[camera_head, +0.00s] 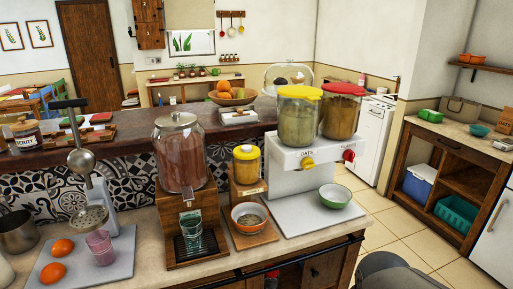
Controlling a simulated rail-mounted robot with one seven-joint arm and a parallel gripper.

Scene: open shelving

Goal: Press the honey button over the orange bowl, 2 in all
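The honey dispenser is a small jar (246,165) with a yellow lid, set on a wooden stand (250,190) in the middle of the counter. A pale label strip shows on the stand's front; the button itself is too small to make out. Under it the orange bowl (249,224) sits on the stand's wooden base, with a greyish inside. I cannot tell what, if anything, is in it. My gripper is not in view.
Right of it stands a white dispenser (300,180) with two jars, yellow and red knobs, and a green bowl (335,195) in front. Left is a tall brown-filled dispenser (180,155) with a glass (191,232). A grey rounded shape, perhaps mine, shows at the lower right.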

